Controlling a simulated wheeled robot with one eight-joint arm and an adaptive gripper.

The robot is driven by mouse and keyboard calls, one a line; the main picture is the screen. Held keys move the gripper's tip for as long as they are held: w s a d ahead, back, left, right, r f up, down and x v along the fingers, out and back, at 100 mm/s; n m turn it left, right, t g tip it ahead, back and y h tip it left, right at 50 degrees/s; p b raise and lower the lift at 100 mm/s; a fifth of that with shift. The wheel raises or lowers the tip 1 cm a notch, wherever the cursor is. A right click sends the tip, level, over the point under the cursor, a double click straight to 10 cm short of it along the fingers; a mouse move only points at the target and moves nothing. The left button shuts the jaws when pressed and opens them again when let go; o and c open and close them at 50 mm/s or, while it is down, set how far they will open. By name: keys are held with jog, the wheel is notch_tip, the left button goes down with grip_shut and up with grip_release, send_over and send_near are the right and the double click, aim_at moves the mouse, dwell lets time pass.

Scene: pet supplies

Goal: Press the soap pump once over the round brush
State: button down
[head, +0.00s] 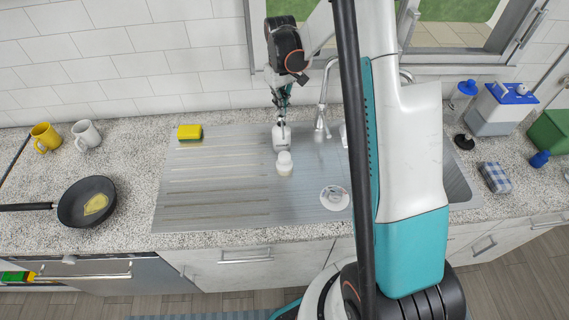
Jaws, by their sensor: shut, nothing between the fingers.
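A white bottle, which looks like the soap pump (281,140), stands on the steel drainboard near the back. My gripper (283,121) is shut and points down right at its top. The gripper hides the pump head, and I cannot tell whether they touch. A small white round object, which seems to be the round brush (285,164), sits just in front of the bottle. Its details are too small to make out.
A yellow-green sponge (189,132) lies to the left on the drainboard (215,190). A round pale disc (334,198) lies to the front right. The faucet (322,115) stands close right of the bottle. A pan (86,202) and mugs (86,134) are far left.

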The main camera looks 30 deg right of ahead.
jog(key=shift+f, duration=0.15)
jog(key=shift+f+b, duration=1.4)
jog(key=shift+f, duration=0.1)
jog(key=shift+r+p, duration=0.65)
jog(key=shift+r, duration=1)
jog(key=shift+r+p, duration=1.4)
jog(key=shift+r, duration=1.6)
